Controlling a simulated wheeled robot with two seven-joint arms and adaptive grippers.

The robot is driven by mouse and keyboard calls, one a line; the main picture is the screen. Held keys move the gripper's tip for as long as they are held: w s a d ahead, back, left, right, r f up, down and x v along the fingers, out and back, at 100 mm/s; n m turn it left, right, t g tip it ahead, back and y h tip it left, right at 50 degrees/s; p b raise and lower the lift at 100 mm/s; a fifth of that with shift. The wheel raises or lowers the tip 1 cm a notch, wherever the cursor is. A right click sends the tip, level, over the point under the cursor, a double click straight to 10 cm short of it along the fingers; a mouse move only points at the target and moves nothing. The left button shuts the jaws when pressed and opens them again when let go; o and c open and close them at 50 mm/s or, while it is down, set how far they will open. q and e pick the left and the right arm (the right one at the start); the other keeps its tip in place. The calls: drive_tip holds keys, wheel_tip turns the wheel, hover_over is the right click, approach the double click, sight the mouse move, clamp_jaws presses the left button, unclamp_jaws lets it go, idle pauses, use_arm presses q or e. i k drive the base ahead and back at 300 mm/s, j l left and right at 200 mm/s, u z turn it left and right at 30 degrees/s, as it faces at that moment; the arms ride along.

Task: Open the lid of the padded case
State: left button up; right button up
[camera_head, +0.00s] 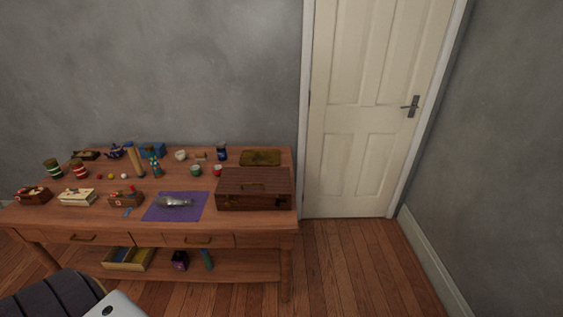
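A brown, box-shaped case (254,200) stands at the right end of the wooden table, near the front edge. It has a handle on top and its lid looks shut. It is the likeliest padded case, but I cannot make out any padding from here. Neither of my grippers is in view.
A flat olive-brown box (260,157) lies behind the case. Several small boxes, cups and jars fill the table's (55,218) left and back. Floor (350,265) is clear at right.

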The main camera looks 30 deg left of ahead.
sight(244, 181)
drive_tip(key=u, duration=1.2)
